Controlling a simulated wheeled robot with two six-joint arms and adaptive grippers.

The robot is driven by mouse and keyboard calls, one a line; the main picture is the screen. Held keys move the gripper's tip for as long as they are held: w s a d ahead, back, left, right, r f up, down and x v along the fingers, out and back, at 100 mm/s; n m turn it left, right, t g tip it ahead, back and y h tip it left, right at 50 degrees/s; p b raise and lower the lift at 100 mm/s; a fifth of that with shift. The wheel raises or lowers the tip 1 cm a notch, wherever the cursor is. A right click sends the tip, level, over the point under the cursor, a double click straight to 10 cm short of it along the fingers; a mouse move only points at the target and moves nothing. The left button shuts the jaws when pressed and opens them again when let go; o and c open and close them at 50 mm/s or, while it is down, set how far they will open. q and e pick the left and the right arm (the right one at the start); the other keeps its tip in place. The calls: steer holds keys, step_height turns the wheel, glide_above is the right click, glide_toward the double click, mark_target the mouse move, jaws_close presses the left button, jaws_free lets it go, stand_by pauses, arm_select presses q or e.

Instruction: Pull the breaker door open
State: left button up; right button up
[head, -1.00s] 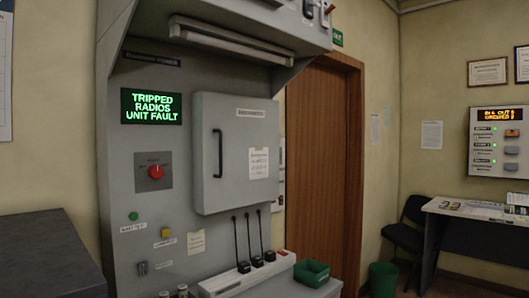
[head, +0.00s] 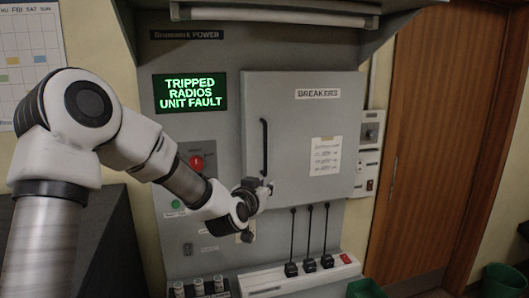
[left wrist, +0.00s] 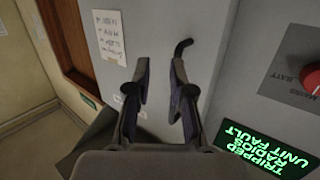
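The grey breaker door (head: 295,125), labelled BREAKERS, looks closed in the head view. Its black upright handle (head: 264,145) is near the door's left edge. My left gripper (head: 265,188) is at the handle's lower end. In the left wrist view my left gripper (left wrist: 160,70) has its two fingers apart, pointing at the door face (left wrist: 150,30). One end of the handle (left wrist: 184,46) shows at the tip of the right finger; the rest is hidden behind that finger. I cannot tell whether they touch. My right gripper is not in view.
A green-lettered screen (head: 190,92) and a red knob (head: 197,162) are left of the door. A lamp hood (head: 270,14) overhangs above. A brown door (head: 435,140) is at right.

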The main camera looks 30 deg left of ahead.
arm_select(q)
steer(key=t+y, duration=0.1)
glide_toward(265, 151)
steer(key=w+a, duration=0.2)
steer(key=shift+n, duration=0.4)
steer(key=p+x, duration=0.1)
steer(key=x, duration=0.1)
steer(key=d+p+x, duration=0.1)
steer(key=x, duration=0.2)
steer(key=p+x, duration=0.2)
steer(key=shift+w+r, duration=0.2)
steer(key=shift+w, duration=0.4)
steer(key=shift+w+a+f, duration=0.1)
steer(key=shift+a+f, duration=0.05)
steer(key=shift+a, duration=0.05)
steer(key=shift+d, duration=0.15)
steer(key=shift+c, duration=0.7)
steer(key=shift+w, duration=0.1)
jaws_close()
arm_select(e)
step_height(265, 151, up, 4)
